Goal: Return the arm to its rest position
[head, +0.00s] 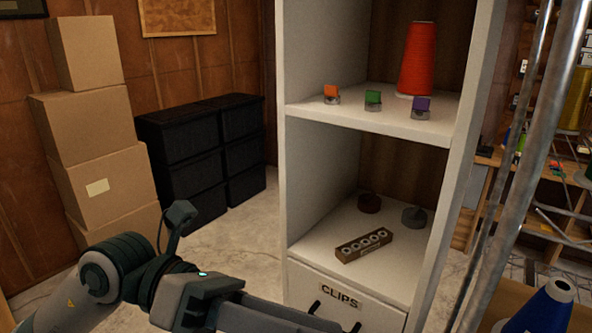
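My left arm comes in from the lower left and reaches across the bottom of the head view. Its gripper (285,316) lies low in front of the white shelf unit (300,190), near the drawer labelled CLIPS (375,312). Its fingertips run towards the bottom edge, so I cannot tell whether they are open or what they touch. Two small black posts show on the drawer front beside it. My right gripper is out of view.
The upper shelf holds a red thread cone (417,60) and orange, green and purple clips. Below are a spool block (364,245) and two round discs. Metal poles (535,150) and a blue cone (545,308) stand right. Boxes (95,130) and black drawers (200,150) stand left, with bare floor before them.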

